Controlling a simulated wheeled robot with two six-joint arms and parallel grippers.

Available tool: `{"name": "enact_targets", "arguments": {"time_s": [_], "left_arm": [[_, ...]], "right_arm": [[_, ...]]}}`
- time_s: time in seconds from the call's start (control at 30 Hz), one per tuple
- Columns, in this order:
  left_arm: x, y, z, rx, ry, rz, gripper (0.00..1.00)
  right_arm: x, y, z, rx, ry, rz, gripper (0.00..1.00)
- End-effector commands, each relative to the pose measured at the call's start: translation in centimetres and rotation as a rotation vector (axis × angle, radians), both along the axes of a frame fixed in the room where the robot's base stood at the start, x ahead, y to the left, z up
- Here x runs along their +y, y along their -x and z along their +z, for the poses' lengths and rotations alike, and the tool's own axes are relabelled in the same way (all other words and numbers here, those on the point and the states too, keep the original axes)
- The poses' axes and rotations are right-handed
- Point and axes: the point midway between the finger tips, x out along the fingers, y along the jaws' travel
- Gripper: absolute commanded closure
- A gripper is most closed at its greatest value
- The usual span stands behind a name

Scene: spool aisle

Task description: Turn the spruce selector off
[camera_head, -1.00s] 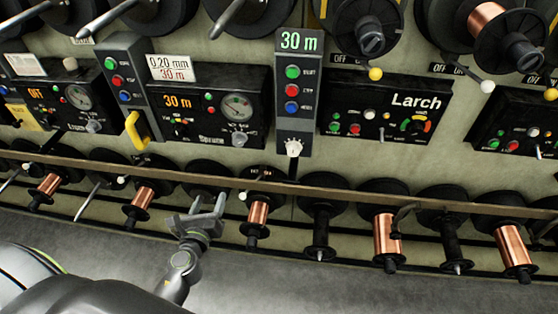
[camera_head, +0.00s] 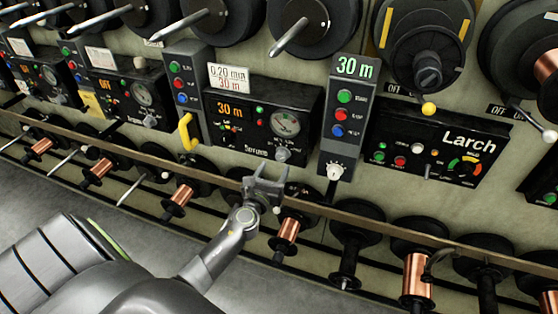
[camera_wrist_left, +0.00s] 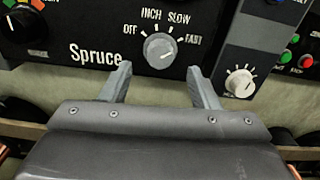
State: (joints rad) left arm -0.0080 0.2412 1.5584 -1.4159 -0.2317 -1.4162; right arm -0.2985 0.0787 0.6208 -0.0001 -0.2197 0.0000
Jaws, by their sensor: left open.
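The Spruce selector is a round grey knob (camera_wrist_left: 160,48) on the black Spruce panel (camera_wrist_left: 95,25), with OFF, INCH, SLOW and FAST printed around it. In the head view the knob (camera_head: 283,155) sits at the lower right of the panel, below a dial gauge. My left gripper (camera_head: 265,172) is open and empty, just below and slightly left of the knob. In the left wrist view its two fingers (camera_wrist_left: 158,76) point up at the panel, one on each side below the knob, apart from it. My right gripper is not in view.
A grey button box (camera_head: 348,125) with a white knob (camera_head: 335,172) stands right of the panel. A yellow handle (camera_head: 187,132) is at its left. A long rail (camera_head: 380,218) runs below, with copper spools (camera_head: 289,229) under it. The Larch panel (camera_head: 435,148) is farther right.

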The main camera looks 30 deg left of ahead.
Motion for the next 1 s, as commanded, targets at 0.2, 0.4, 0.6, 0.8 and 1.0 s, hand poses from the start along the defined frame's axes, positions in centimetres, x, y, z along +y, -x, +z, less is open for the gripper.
{"name": "enact_targets", "arguments": {"time_s": [0.2,0.4,0.6,0.8,1.0], "left_arm": [[0.8,-3.3,-0.1,-0.001,0.0,0.0,0.44],[1.1,-4.6,-0.1,0.001,0.001,0.0,0.44],[1.2,-4.7,0.0,0.001,0.001,0.0,0.44],[1.1,-4.7,0.0,0.001,0.001,0.0,0.57],[1.1,-4.7,0.0,0.001,0.001,0.0,0.84]], "right_arm": [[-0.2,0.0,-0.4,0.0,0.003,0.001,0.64],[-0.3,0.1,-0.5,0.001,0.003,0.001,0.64],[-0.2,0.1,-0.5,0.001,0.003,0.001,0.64],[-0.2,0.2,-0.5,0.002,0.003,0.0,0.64],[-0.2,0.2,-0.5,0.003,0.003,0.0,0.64]]}}
